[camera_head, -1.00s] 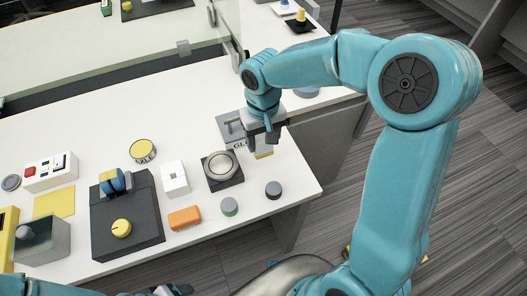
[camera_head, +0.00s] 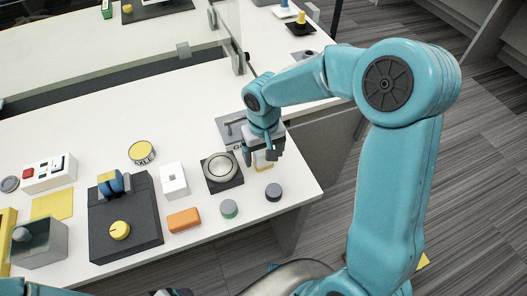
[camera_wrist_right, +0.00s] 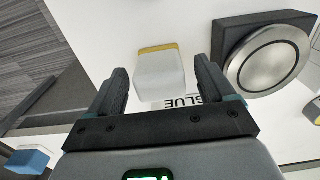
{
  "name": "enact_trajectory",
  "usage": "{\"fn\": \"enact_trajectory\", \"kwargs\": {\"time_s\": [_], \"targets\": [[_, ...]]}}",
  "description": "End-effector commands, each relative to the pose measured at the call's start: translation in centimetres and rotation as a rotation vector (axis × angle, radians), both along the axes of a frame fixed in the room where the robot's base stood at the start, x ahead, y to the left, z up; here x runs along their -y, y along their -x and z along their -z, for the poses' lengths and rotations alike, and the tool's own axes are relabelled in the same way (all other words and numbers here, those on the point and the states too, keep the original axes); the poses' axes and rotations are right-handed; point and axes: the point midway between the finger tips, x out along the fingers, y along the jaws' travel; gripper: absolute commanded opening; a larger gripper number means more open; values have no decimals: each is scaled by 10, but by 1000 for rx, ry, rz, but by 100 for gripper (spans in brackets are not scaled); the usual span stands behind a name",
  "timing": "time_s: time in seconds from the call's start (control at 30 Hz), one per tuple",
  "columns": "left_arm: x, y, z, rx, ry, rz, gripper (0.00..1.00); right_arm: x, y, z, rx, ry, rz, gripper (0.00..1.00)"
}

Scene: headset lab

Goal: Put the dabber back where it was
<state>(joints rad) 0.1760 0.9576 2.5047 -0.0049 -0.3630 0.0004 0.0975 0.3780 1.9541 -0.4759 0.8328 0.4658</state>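A small pale block with a yellow edge (camera_head: 263,166) stands near the right end of the white table, below my right gripper (camera_head: 264,158). It may be the dabber; I cannot tell for sure. In the right wrist view the block (camera_wrist_right: 160,75) lies between the spread fingers of my right gripper (camera_wrist_right: 160,75), with a gap on each side. That gripper is open and empty. A grey plate (camera_head: 229,130) with a dark bar on it and a partly hidden GLUE label sits just behind it. My left gripper (camera_head: 172,293) barely shows at the bottom edge.
A round metal dish on a black base (camera_head: 222,170) stands close left of the right gripper. An orange block (camera_head: 184,219) and white switch (camera_head: 173,180) are further left. The table's right edge is near.

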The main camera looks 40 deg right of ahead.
Motion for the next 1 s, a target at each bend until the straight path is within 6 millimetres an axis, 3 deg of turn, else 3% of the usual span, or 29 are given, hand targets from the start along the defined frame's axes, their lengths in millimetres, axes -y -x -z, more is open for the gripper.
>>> {"fn": "enact_trajectory", "kwargs": {"time_s": [0.27, 0.7, 1.0], "targets": [[0, 0, -5, 0, 0, 0, 72, 0, -1, -11, 4, 1, 0, 83], [0, 0, -18, 0, 0, 0, 72, 0, -1, -105, 4, 0, 0, 83], [0, 0, -20, 0, 0, 0, 72, 0, 0, -124, 0, 1, 0, 83]]}}
